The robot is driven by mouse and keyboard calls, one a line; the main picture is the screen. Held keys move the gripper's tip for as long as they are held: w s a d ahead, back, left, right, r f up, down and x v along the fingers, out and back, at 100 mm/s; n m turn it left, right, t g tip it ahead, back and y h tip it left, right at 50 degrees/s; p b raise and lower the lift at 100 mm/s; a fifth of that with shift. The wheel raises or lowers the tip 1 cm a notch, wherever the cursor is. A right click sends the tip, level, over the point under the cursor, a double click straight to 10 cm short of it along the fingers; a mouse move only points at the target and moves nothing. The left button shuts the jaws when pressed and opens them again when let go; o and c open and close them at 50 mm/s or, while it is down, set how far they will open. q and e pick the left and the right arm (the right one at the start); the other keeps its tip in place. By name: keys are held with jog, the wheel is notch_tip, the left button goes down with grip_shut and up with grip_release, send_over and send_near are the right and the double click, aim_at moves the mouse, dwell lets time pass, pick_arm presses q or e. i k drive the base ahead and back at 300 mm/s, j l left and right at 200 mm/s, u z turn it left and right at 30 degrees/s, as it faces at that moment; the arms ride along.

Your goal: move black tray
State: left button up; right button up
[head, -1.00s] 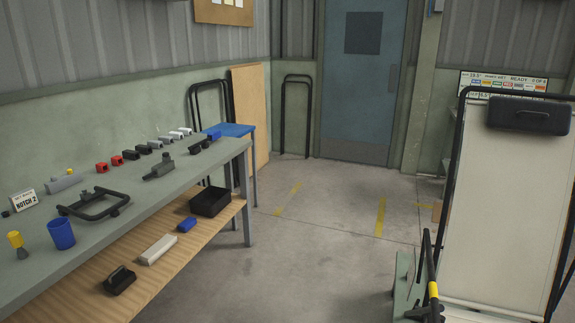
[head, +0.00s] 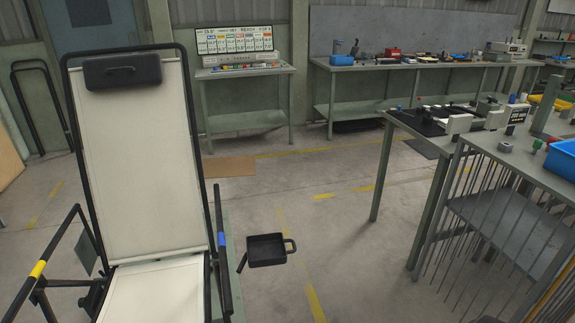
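A shallow black tray (head: 266,249) shows in the head view just right of the lounger, below the middle of the picture. It has a raised rim, a loop at its right side and a short dark bar at its left. I cannot tell whether it is fixed to the lounger or stands apart. The folding lounger (head: 140,170) has a black tube frame, a raised cream backrest and a black headrest pillow (head: 122,71). Neither of my grippers is in view.
A workbench (head: 555,178) with a blue bin (head: 563,159) stands at the right, with thin rods below it. A small table with a display board (head: 235,46) and a long bench (head: 415,72) line the back.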

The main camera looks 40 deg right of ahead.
aim_at(268, 250)
jog(key=i+l, duration=0.1)
jog(key=l, duration=0.25)
jog(key=i+l+z, duration=0.1)
jog(key=l, duration=0.3)
jog(key=i+l, duration=0.1)
jog(key=l, duration=0.25)
jog(key=i+l+z, duration=0.1)
jog(key=l, duration=0.25)
jog(key=i+l, duration=0.1)
jog(key=l, duration=0.6)
jog(key=i+u, duration=0.05)
